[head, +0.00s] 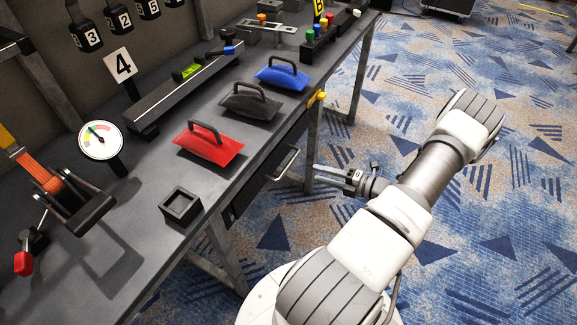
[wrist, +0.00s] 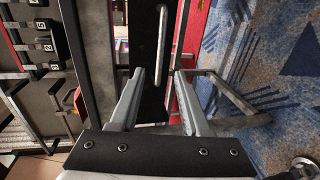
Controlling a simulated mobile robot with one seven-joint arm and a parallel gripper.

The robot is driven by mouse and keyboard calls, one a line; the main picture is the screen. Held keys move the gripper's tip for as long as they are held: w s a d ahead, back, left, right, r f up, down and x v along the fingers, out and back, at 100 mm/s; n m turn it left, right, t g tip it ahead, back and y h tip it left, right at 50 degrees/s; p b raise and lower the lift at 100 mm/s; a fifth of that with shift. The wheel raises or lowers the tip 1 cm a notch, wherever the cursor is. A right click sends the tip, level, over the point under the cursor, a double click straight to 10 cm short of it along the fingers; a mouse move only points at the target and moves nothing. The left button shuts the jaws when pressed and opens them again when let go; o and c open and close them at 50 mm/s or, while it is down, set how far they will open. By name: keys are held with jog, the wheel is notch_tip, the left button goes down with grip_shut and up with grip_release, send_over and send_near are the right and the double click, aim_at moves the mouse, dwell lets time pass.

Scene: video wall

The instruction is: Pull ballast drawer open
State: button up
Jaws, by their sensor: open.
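The ballast drawer (head: 252,190) is a dark front under the edge of the workbench in the head view. It looks flush with the bench. Its pale bar handle (head: 287,163) sits toward its right part. In the wrist view the black drawer front (wrist: 148,100) fills the middle, with the handle (wrist: 161,35) upright near the top. My gripper (head: 317,178) is open and empty, to the right of the handle and apart from it. In the wrist view my two fingers (wrist: 159,73) point at the drawer front, below the handle in the picture, with a gap between them.
The grey workbench (head: 130,225) holds red (head: 212,150), black (head: 250,105) and blue (head: 283,79) handled floats, a small open box (head: 180,207), a dial (head: 99,140) and a ratchet strap (head: 50,180). Metal bench legs (head: 226,255) stand near the drawer. The carpet (head: 480,220) at right is clear.

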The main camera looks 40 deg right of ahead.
aim_at(290, 165)
jog(key=b+x, duration=0.2)
jog(key=x, duration=1)
jog(key=shift+a, duration=0.1)
grip_shut()
dwell(1.0)
